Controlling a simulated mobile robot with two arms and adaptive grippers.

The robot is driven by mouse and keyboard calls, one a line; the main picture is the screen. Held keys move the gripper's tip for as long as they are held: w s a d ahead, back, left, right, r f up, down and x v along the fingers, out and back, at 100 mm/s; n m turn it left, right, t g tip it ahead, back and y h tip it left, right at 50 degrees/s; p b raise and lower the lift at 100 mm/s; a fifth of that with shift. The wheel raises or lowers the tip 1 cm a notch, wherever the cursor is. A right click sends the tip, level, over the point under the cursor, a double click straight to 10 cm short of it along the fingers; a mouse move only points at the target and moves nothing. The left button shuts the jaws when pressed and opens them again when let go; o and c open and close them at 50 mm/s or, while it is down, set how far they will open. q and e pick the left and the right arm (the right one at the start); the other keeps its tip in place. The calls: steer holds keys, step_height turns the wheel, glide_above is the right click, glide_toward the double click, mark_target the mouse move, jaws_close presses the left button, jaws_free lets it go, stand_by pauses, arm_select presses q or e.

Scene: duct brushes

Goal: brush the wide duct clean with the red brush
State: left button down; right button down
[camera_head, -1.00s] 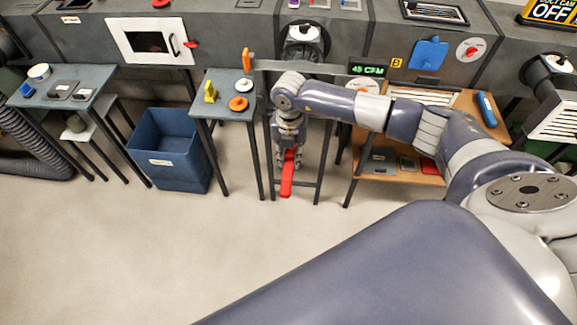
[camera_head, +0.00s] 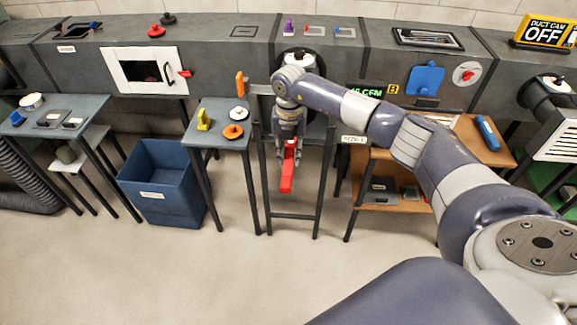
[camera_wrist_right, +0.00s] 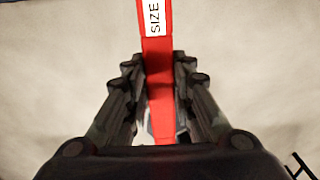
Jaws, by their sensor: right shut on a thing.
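My right gripper (camera_head: 289,146) is shut on the red brush (camera_head: 287,176), which hangs down in front of a dark stand. In the right wrist view the red handle (camera_wrist_right: 156,80) runs between the two fingers, with a white label reading "SIZE". The brush's bristles cannot be made out. The grey duct (camera_head: 225,62) runs along the wall behind, with a white-framed hatch (camera_head: 146,70) on its left part. A round opening (camera_head: 302,57) sits behind my right arm, which partly covers it. I cannot tell which section is the wide one. My left gripper is not in view.
A small table (camera_head: 222,108) with yellow and orange parts stands left of the gripper. A blue bin (camera_head: 165,185) is on the floor. A wooden shelf (camera_head: 470,145) stands right, beyond my arm. The floor in front is clear.

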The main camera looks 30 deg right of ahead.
steer(key=shift+w+d+b, duration=0.35)
steer(key=shift+w+d, duration=0.05)
steer(key=shift+w, duration=0.25)
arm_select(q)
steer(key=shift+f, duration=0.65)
